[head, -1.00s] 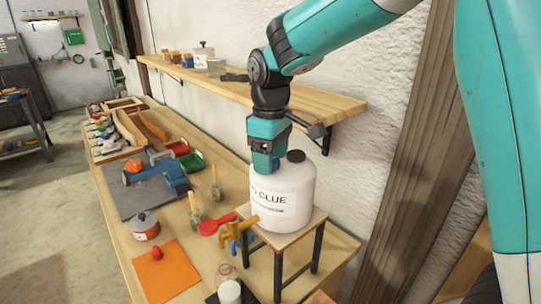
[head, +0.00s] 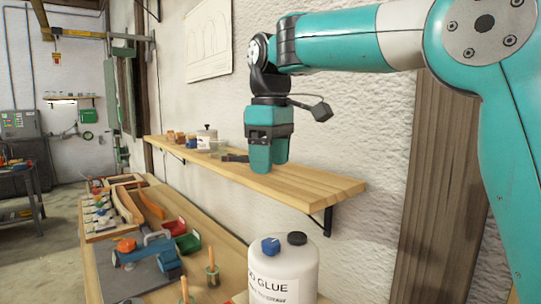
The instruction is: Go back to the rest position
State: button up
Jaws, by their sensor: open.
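My gripper (head: 268,168) is in the upper middle of the head view, pointing down in front of the wall shelf. Its teal fingers look close together in this view, and nothing shows between them. Below it and apart from it stands the white glue jug (head: 284,275), upright, with a blue cap (head: 271,246) and a black cap (head: 297,238) on top. The jug's lower part is cut off by the picture's bottom edge.
The wooden shelf (head: 320,187) runs along the wall behind my gripper, with jars and small blocks at its left. The workbench (head: 212,240) holds a blue tool (head: 150,252), bent laths (head: 128,205) and a green scoop (head: 188,243). Open floor lies at left.

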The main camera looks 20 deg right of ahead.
jog(key=shift+r, duration=0.5)
jog(key=s+a+f+y+b, duration=0.2)
jog(key=s+f, duration=0.9)
jog(key=s, duration=0.1)
jog(key=s+a+f+m+y+b, duration=0.1)
jog(key=s+a+f+y+b, duration=0.1)
jog(key=s+f, duration=0.9)
jog(key=shift+s+a+f+b, duration=0.4)
jog(key=shift+s+b, duration=0.25)
jog(key=shift+s, duration=0.3)
